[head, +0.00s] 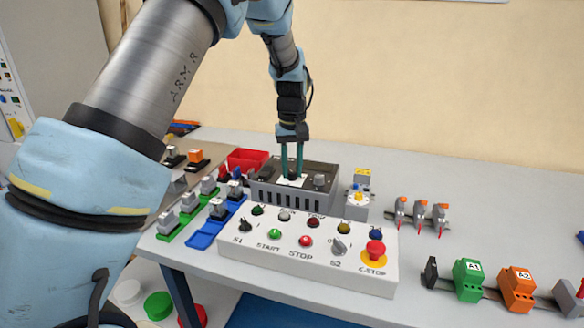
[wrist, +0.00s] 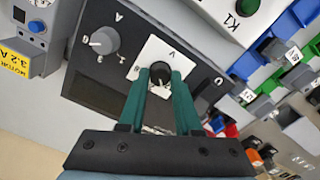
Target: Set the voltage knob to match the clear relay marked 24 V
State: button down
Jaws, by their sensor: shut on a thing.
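My gripper (head: 291,174) is over the grey power-supply box (head: 268,199) in the head view. In the wrist view its two teal fingers (wrist: 160,78) are shut on the black voltage knob (wrist: 159,70). The knob sits on a white plate (wrist: 172,50) marked V; the fingers hide part of its scale, and I cannot tell its setting. Several clear relays stand left of the box, such as one on a green rail (head: 188,201) and one on a blue rail (head: 217,207). The relay labels are too small to read surely.
A grey knob (wrist: 104,40) marked A is beside the voltage plate. In front is a white control panel (head: 300,265) with buttons and an E-stop (head: 375,251). Terminal blocks (head: 467,280) are at right.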

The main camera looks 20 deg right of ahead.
aim_at(292, 172)
jog(key=m, duration=0.4)
jog(key=shift+m, duration=0.3)
jog(key=shift+m+p, duration=0.45)
jog(key=shift+m, duration=1.35)
jog(key=shift+d, duration=0.1)
jog(key=c, duration=0.6)
grip_release()
notch_tip(292, 172, up, 11)
jog(key=b, duration=0.1)
jog(key=shift+b, duration=0.4)
jog(key=shift+f, duration=0.1)
